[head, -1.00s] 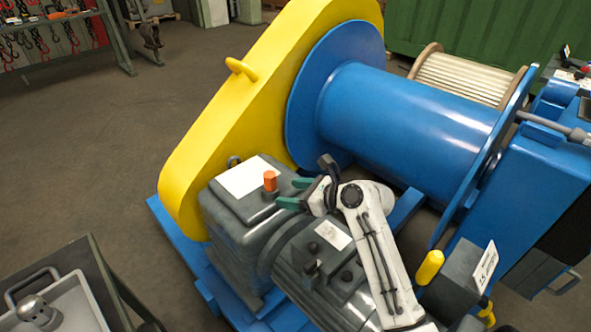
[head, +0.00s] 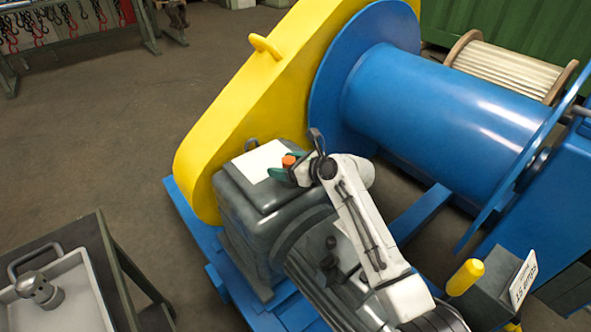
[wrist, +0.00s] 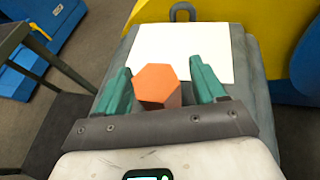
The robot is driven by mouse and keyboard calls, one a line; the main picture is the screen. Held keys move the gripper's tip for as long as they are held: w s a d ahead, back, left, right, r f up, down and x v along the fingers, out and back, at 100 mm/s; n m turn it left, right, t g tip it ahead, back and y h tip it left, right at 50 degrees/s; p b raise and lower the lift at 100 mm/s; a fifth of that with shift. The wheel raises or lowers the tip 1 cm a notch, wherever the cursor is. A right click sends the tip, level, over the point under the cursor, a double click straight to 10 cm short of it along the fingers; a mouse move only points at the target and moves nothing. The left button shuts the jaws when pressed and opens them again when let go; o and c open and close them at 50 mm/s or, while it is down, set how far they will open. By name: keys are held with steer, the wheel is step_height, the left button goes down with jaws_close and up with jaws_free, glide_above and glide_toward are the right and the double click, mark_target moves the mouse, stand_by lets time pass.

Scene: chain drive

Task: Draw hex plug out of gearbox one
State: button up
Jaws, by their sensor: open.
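The orange hex plug (head: 289,161) stands upright on top of the grey gearbox (head: 232,200), beside a white label. In the head view it is partly hidden by my gripper (head: 281,174). In the wrist view the hex plug (wrist: 157,86) stands between the two green fingers of my gripper (wrist: 160,88). The fingers are open, with a gap on each side of the plug. The lower end of the plug is hidden by my gripper's dark crossbar.
A yellow chain guard (head: 240,90) rises behind the gearbox, with a blue drum (head: 440,110) to its right. A yellow-capped lever (head: 465,277) stands at lower right. A trolley with a tray (head: 85,290) is at lower left; floor between is clear.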

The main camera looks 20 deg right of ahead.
steer(key=shift+w+a+f, duration=0.1)
steer(key=shift+w+a, duration=0.1)
steer(key=shift+w, duration=0.05)
steer(key=shift+c, duration=0.3)
steer(key=c, duration=1)
steer(key=shift+r+p, duration=4.5)
steer(key=shift+p, duration=0.85)
